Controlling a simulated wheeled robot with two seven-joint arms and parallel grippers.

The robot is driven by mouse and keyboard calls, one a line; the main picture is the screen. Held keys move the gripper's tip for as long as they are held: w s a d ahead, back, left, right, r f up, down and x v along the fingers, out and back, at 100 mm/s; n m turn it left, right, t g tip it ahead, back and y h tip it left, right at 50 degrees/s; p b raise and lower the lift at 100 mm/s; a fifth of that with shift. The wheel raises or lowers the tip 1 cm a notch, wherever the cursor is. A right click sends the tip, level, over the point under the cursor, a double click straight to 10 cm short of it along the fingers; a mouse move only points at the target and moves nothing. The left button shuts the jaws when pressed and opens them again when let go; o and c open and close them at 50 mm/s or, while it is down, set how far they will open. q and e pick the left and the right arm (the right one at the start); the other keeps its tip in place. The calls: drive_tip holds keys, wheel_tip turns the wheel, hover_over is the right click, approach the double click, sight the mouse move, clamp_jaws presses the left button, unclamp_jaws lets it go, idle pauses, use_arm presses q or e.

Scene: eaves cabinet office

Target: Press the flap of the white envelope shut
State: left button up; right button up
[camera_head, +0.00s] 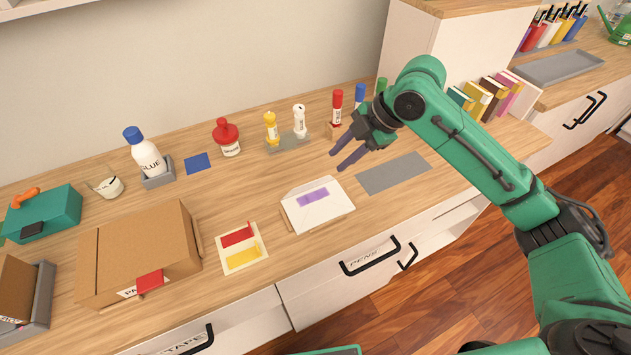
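The white envelope (322,213) lies on the wooden counter near its front edge, with a purple patch (312,197) on its upper face. The exact position of its flap is hard to tell at this size. My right gripper (336,161) reaches in from the right and hangs above the counter, just behind and above the envelope, apart from it. Its two dark fingers are spread with nothing between them. My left gripper is not in view.
A grey mat (394,173) lies right of the envelope. A card with red and yellow strips (228,262) and a cardboard box (140,245) are to the left. A glue bottle (148,157), a red-capped bottle (227,140) and several markers (336,108) stand behind.

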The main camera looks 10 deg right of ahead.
approach(310, 186)
drive_tip(key=x, duration=0.3)
drive_tip(key=p+x, duration=0.1)
drive_tip(key=x, duration=0.2)
drive_tip(key=shift+s+a, duration=0.1)
drive_tip(key=shift+a, duration=0.35)
drive_tip(key=shift+d+f, duration=0.1)
drive_tip(key=shift+f, duration=0.1)
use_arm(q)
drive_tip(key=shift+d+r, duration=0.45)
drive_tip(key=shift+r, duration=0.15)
use_arm(e)
drive_tip(key=shift+r, duration=0.1)
clamp_jaws()
